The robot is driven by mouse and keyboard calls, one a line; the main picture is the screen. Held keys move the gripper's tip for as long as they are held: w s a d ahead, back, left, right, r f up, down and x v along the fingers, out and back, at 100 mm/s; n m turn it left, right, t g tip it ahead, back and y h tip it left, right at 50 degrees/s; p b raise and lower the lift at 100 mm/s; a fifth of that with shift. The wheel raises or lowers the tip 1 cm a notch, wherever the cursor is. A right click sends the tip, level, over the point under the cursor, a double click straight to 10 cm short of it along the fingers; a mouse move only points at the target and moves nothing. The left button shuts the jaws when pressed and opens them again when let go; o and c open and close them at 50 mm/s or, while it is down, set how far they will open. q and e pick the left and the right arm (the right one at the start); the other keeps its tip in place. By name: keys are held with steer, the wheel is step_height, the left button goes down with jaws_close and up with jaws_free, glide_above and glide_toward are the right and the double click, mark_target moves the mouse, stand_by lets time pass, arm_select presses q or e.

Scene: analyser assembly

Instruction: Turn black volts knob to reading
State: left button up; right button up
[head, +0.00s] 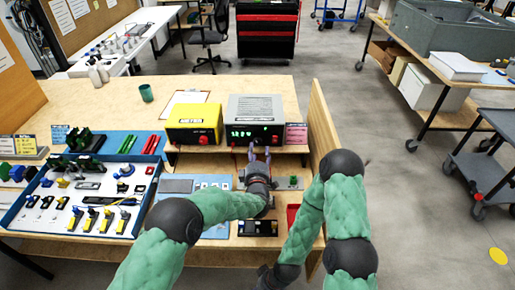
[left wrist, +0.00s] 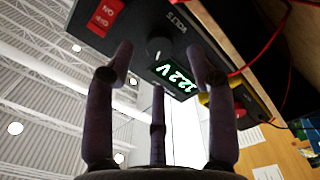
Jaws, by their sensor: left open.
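The grey power supply (head: 255,122) stands on the raised shelf with a lit green display, which reads about 12.2 V (left wrist: 174,77) in the left wrist view. The black volts knob (left wrist: 158,46) is on its front panel beside the VOLTS label. My left gripper (head: 259,153) is open in front of this panel. In the left wrist view its fingers (left wrist: 160,68) spread on both sides of the knob, with a third finger below; I cannot tell whether any touches. The dark end of my right arm (head: 268,278) is low at the picture's bottom edge, and its jaws cannot be made out.
A red switch marked OFF (left wrist: 103,17) sits on the same panel. A yellow instrument (head: 194,123) stands left of the supply, a pink card (head: 296,133) right of it. A wooden side panel (head: 322,130) bounds the right. A blue-edged parts tray (head: 88,200) lies at left.

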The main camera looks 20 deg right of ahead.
mark_target(258, 143)
arm_select(q)
steer(key=shift+b+x, duration=0.4)
steer(key=shift+x, duration=1.6)
jaws_close()
